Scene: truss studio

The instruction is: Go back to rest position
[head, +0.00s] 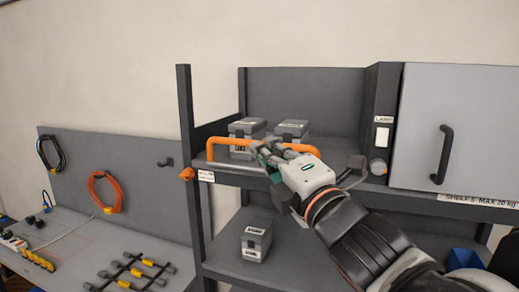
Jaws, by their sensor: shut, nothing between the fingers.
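My gripper (262,158) is in the head view, at the front edge of the upper shelf. It is shut with nothing between its fingers. It appears close to the orange bar (225,141) that runs along the shelf front; whether it touches the bar I cannot tell. My arm reaches up to it from the lower right. Behind the bar, two grey boxes with dark lids, a left one (247,126) and a right one (292,129), stand on the upper shelf (335,147). The gripper hides part of the shelf edge.
Another grey box (256,240) stands on the lower shelf. A grey cabinet door with a black handle (441,155) is at the right. A dark upright post (188,150) borders the shelf. At the left, a workbench (75,238) has cables above it and a rack on it.

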